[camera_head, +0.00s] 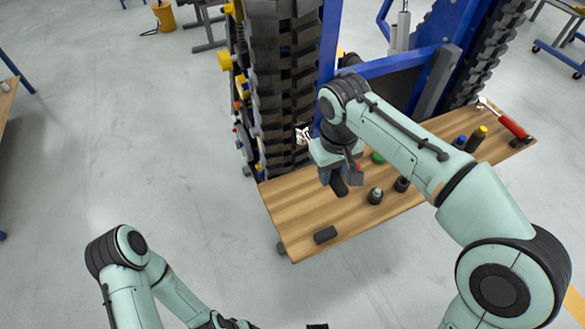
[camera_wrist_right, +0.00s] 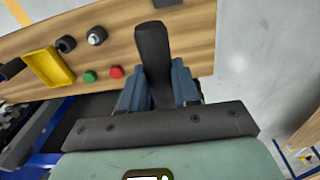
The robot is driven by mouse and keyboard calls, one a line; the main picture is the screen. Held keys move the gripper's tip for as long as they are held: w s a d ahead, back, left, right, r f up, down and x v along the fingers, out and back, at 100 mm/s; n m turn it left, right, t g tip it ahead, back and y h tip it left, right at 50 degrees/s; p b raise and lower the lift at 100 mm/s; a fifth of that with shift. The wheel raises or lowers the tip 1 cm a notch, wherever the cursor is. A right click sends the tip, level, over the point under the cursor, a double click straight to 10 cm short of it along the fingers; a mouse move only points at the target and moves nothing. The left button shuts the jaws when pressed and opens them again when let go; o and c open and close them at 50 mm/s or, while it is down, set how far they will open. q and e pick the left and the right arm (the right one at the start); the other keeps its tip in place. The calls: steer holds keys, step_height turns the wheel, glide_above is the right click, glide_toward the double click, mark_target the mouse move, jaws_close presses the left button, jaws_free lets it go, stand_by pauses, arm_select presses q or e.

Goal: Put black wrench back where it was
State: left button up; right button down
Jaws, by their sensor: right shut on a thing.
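My right gripper (camera_head: 333,178) is over the wooden bench (camera_head: 290,215), near its left part. It is shut on a long black thing (camera_wrist_right: 154,55) with a rounded end, which I take for the black wrench. In the right wrist view the blue fingers of the right gripper (camera_wrist_right: 158,88) sit on both sides of it. In the head view the end of the black wrench (camera_head: 340,187) shows below the fingers. Its rear part is hidden by the gripper, and I cannot tell whether it touches the bench. My left arm shows at the lower left, but its gripper is out of view.
A small black block (camera_head: 325,235) lies near the bench's front left corner. Black round parts (camera_head: 375,196), a green button (camera_wrist_right: 90,76), a red button (camera_wrist_right: 116,72) and a yellow tray (camera_wrist_right: 48,67) are near. A red-handled tool (camera_head: 510,125) lies far right. A tracked machine (camera_head: 285,85) stands behind.

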steer(key=shift+a+r, duration=0.6)
steer(key=shift+r, duration=0.05)
steer(key=shift+s+a+f+b, duration=0.15)
steer(key=shift+f+b, duration=0.75)
steer(key=shift+f, duration=4)
steer(key=shift+s+f+b, duration=0.1)
steer(key=shift+f+b, duration=0.75)
steer(key=shift+f, duration=4.05)
steer(key=c, duration=0.8)
jaws_free()
steer(key=r, duration=0.4)
steer(key=r+p, duration=0.1)
steer(key=r, duration=0.7)
steer(key=shift+s+p, duration=0.3)
steer(key=shift+p, duration=0.1)
